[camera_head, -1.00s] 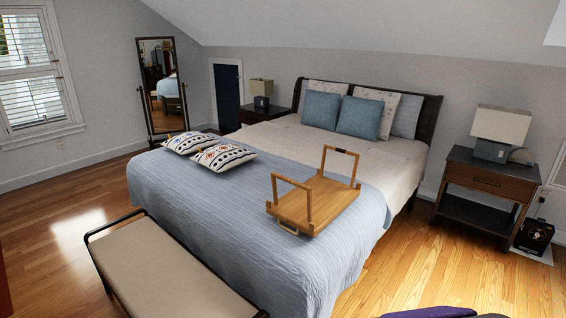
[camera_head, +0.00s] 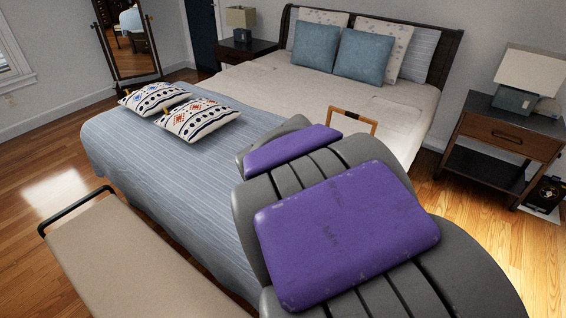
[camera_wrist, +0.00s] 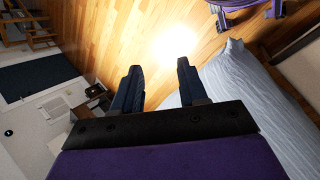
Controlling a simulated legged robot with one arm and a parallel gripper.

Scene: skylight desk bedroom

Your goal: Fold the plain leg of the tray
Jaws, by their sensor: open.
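The wooden tray is on the bed, mostly hidden behind my arm in the head view. Only its raised leg with a dark band on the top bar (camera_head: 341,111) shows, standing upright beyond my arm. The plain leg and the tray's board are hidden there. The wrist view does not show the tray. My gripper (camera_wrist: 158,67) has its two dark fingers apart with nothing between them. It points toward the wooden floor beside the bed, away from any part of the tray that I can see.
The bed's blue striped cover (camera_head: 185,175) fills the middle, with patterned pillows (camera_head: 197,121) on its left. A beige bench (camera_head: 130,255) stands at the front left. A nightstand (camera_head: 504,140) with a lamp (camera_head: 526,75) is on the right. Wooden floor lies between bed and nightstand.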

